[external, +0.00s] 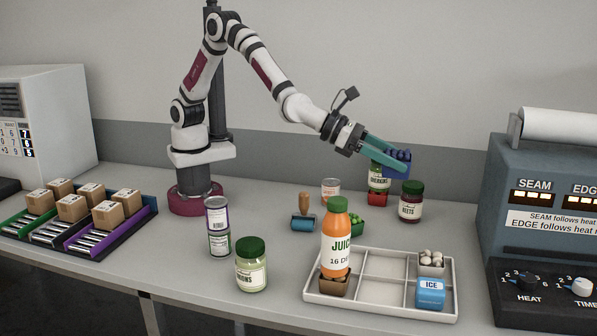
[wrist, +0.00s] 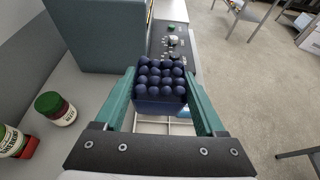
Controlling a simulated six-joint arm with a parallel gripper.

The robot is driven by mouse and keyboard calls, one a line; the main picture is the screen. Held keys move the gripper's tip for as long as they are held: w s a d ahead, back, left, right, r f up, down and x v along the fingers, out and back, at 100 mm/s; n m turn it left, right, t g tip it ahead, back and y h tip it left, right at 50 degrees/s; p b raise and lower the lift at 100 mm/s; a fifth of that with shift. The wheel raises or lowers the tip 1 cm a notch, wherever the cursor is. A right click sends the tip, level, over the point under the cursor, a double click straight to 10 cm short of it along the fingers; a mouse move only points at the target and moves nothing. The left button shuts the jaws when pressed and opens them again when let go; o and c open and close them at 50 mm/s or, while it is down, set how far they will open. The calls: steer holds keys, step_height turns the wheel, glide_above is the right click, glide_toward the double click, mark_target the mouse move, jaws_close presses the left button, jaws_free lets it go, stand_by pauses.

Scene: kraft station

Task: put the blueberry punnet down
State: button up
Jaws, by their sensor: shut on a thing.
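The blueberry punnet (external: 398,160) is a small blue box heaped with dark blue berries. My gripper (external: 391,163) is shut on it and holds it in the air, in front of a gherkins jar at the back of the table. In the wrist view the punnet (wrist: 160,84) sits upright between the two teal fingers of my gripper (wrist: 160,95). Part of the white divided tray (wrist: 150,126) shows below and behind it.
The white tray (external: 365,294) holds a juice bottle (external: 336,240), a brown punnet, an ice box (external: 431,292) and a punnet of pale round things (external: 431,262). Its middle compartments are empty. A beets jar (external: 410,202), red punnet (external: 377,198) and green punnet (external: 352,224) stand behind it.

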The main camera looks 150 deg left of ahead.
step_height(320, 180, up, 6)
steer(key=shift+f, duration=0.25)
steer(key=s+d+f+n+g+y, duration=0.1)
steer(key=s+d, duration=0.1)
steer(key=d, duration=1.3)
steer(key=s+d+f, duration=0.1)
steer(key=s+d, duration=0.2)
steer(key=d, duration=1.3)
steer(key=s+d, duration=1.2)
steer(key=s, duration=0.1)
steer(key=s+d+r+m+t, duration=0.1)
steer(key=s+d, duration=0.2)
steer(key=s, duration=0.6)
steer(key=s+d+r, duration=0.1)
steer(key=s+d, duration=0.3)
steer(key=s, duration=0.5)
glide_above(164, 266)
steer(key=shift+h, duration=0.4)
steer(key=f, duration=2.5)
steer(key=shift+s+d, duration=0.1)
steer(key=shift+s, duration=0.1)
steer(key=shift+w+f, duration=0.15)
steer(key=shift+f, duration=0.95)
steer(key=shift+w+f, duration=0.15)
steer(key=shift+f, duration=0.95)
